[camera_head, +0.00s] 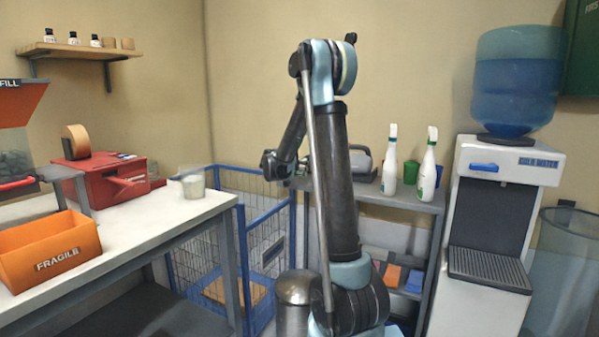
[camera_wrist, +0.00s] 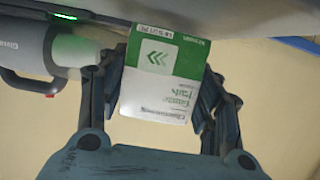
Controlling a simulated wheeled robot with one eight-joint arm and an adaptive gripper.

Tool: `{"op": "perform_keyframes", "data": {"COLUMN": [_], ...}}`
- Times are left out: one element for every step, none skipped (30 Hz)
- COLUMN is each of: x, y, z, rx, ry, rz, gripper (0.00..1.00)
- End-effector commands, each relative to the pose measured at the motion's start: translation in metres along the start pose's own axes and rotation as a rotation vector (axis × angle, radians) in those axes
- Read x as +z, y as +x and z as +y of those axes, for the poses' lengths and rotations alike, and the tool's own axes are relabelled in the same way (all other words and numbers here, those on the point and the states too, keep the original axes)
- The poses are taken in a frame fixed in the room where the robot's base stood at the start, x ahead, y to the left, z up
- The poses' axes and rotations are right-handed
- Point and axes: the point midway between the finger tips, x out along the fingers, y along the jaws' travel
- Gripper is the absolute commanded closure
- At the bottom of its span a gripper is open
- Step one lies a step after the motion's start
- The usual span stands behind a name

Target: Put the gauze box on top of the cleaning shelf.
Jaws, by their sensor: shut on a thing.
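The gauze box (camera_wrist: 160,85), white with a green panel and green arrows, is between the fingers of my gripper (camera_wrist: 163,75) in the wrist view. The gripper is shut on it, and its printing appears upside down. A pale grey surface (camera_wrist: 220,14) runs along the top of that view behind the box; I cannot tell whether the box touches it. In the head view the cleaning shelf (camera_head: 385,196) is a grey rack behind my arm.
Two white spray bottles (camera_head: 390,160) (camera_head: 428,165) stand on the right of the shelf top. A grey handled appliance (camera_head: 362,164) is at its back left, also in the wrist view (camera_wrist: 35,52). A water cooler (camera_head: 500,185) stands right; a blue wire cage (camera_head: 262,225) stands left.

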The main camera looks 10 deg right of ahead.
Motion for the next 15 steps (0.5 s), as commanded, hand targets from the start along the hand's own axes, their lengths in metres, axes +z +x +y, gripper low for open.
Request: {"op": "perform_keyframes", "data": {"x": [0.006,0.0084,0.0102,0.0108,0.011,0.0108,0.0107,0.0107,0.0108,0.0109,0.0112,0.012,0.012,0.012,0.012], "y": [0.0021,0.0027,0.0031,0.0032,0.0032,0.0031,0.003,0.003,0.003,0.003,0.003,0.0032,0.0031,0.0029,0.0028], "z": [-0.0005,-0.0003,-0.0002,-0.0002,-0.0002,-0.0001,-0.0002,-0.0003,-0.0004,-0.0005,-0.0007,-0.0009,-0.001,-0.0011,-0.0013], "rx": [0.0,0.0,0.0,0.0,0.0,0.0,0.0,-0.001,-0.001,-0.001,-0.001,-0.001,-0.001,-0.001,-0.002], "ry": [0.0,0.0,0.0,0.0,0.0,0.0,0.0,0.0,0.0,0.0,0.0,0.0,0.0,-0.001,-0.001], "rz": [0.0,0.0,0.0,0.0,0.0,0.0,0.0,0.0,0.0,0.0,0.0,0.0,0.0,0.0,0.0], "gripper": [0.55,0.55,0.55,0.55,0.55,0.55,0.55,0.55,0.55,0.55,0.55,0.55,0.37,0.3,0.21]}}
